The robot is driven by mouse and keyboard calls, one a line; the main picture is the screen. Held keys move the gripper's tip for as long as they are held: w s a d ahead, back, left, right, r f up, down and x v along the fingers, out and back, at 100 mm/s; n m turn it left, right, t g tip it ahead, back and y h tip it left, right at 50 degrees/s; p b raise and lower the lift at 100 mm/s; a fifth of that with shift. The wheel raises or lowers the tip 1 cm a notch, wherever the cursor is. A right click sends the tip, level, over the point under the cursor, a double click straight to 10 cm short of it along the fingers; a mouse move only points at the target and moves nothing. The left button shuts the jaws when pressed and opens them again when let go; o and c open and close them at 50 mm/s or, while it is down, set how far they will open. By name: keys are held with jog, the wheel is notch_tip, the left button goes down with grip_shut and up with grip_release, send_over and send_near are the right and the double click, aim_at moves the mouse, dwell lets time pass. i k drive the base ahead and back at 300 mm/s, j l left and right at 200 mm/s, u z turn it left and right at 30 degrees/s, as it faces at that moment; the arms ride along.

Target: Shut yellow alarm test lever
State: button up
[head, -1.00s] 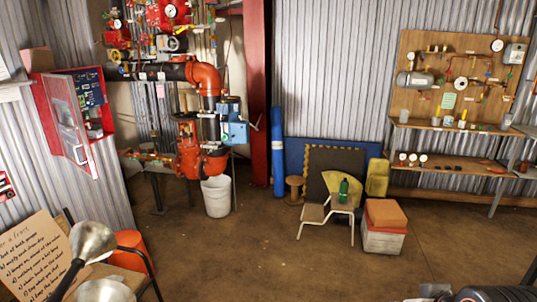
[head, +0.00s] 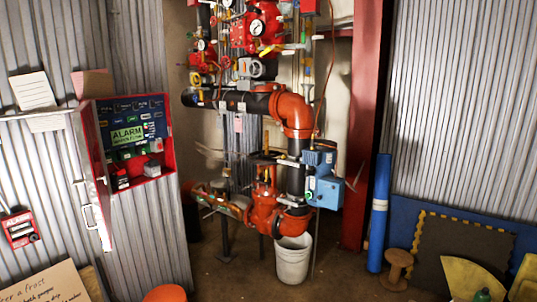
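The red and black riser pipework (head: 296,112) stands in the recess at the middle of the head view. Several small handles show on its upper trim. A pale yellow lever-like handle (head: 294,46) sticks out sideways right of the upper red gauge assembly (head: 262,26). Small yellow upright parts (head: 266,173) show on the lower red valve (head: 264,208). I cannot tell at this size which one is the alarm test lever, or its exact position. My gripper is not in view.
A red alarm cabinet (head: 130,105) hangs at left, its door (head: 94,205) swung open towards the room. A white bucket (head: 292,260) stands under the riser. A blue roll (head: 379,212) and a wooden spool (head: 397,265) are at right. Floor shows between bucket and spool.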

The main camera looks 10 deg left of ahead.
aim_at(270, 49)
jog(key=i+j, duration=0.35)
jog(key=i, duration=0.15)
jog(key=i+j+u, duration=0.1)
jog(key=i+j, duration=0.6)
jog(key=i, duration=0.25)
jog(key=i+j, duration=0.35)
jog(key=j, duration=0.15)
jog(key=i+l+u, duration=0.1)
jog(key=i, duration=0.25)
jog(key=i+l, duration=0.15)
jog(key=i, duration=0.15)
jog(key=u, duration=0.05)
